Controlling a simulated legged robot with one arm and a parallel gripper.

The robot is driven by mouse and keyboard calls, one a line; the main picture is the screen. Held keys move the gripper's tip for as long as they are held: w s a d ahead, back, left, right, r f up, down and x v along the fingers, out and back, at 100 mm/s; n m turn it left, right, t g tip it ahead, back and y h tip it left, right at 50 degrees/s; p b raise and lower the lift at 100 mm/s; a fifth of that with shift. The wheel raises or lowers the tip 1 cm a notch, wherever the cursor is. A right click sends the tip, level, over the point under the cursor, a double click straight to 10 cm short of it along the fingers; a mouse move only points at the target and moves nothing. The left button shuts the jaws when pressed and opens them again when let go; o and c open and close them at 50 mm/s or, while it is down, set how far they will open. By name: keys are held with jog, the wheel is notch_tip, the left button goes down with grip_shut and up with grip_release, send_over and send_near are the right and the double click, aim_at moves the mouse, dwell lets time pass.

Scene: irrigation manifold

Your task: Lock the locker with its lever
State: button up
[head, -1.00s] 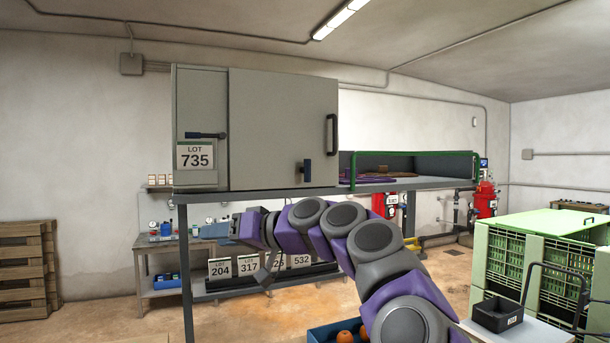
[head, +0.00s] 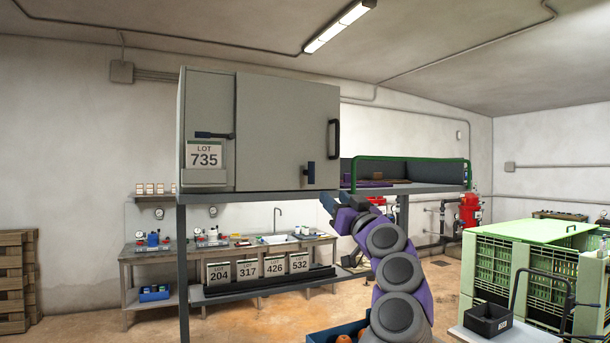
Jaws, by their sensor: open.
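The grey locker (head: 285,120) sits on a raised metal frame, its wide door closed flush as far as I can see. A dark blue lever (head: 309,173) points upright at the door's lower right. A black pull handle (head: 335,137) is on the door's right edge. My gripper (head: 328,203), with blue fingers, is open and empty. In the picture it is just below and right of the upright lever, apart from it.
A green-railed shelf (head: 412,187) adjoins the locker on the right. A workbench (head: 222,250) with a sink and LOT signs stands behind. Green crates (head: 520,255) and a black bin (head: 488,318) are at right. A blue crate (head: 322,334) is low in front.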

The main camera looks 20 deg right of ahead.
jog(key=p, duration=0.8)
send_near(313, 171)
jog(key=x, duration=0.6)
jog(key=shift+w+a+r+p, duration=0.15)
jog(key=shift+w+r+p, duration=0.05)
jog(key=shift+w+p, duration=0.4)
jog(key=shift+w+a+r+p, duration=0.15)
jog(key=shift+w+p, duration=0.25)
jog(key=shift+w, duration=0.25)
jog(key=shift+w+r, duration=0.25)
jog(key=shift+w, duration=0.05)
jog(key=shift+w+d+r+p, duration=0.25)
jog(key=shift+w+p, duration=0.2)
jog(key=shift+p, duration=0.15)
jog(key=shift+w+d+f, duration=0.15)
jog(key=shift+w+d, duration=0.05)
jog(key=shift+w, duration=0.2)
jog(key=shift+a, duration=0.1)
